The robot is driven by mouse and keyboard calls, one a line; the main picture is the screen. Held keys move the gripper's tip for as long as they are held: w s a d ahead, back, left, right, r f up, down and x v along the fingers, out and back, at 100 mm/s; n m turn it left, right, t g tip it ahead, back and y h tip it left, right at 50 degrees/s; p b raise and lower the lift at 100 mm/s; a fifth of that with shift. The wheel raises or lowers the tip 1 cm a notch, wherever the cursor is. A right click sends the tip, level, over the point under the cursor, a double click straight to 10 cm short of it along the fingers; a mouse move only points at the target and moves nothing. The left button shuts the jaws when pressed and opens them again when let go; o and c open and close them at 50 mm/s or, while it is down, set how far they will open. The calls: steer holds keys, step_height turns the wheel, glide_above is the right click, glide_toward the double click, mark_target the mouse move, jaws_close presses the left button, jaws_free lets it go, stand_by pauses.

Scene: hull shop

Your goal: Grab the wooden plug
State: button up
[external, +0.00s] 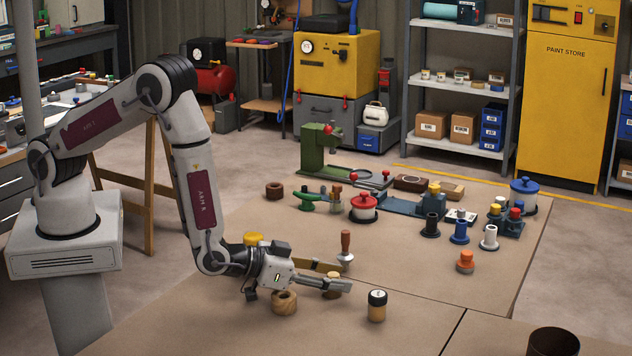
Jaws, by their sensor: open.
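My gripper (338,285) is low over the near part of the table, pointing right, with its jaws open. A small light-wood piece with a round top (333,275), which looks like the wooden plug, stands right at the fingers. The fingers hide its lower part, and I cannot tell whether it is between them or just behind them, or whether they touch it. A thicker wooden piece with a dark hole in its top (284,303) stands below my wrist, left of the fingertips.
A red-lidded pot (364,208), an orange piece (465,262) and several fittings stand farther back. The table's front right is mostly clear, with a dark can (553,342) at the corner.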

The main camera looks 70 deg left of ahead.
mark_target(333, 274)
steer(key=c, duration=0.9)
steer(key=shift+r, duration=0.15)
steer(key=shift+r, duration=4.85)
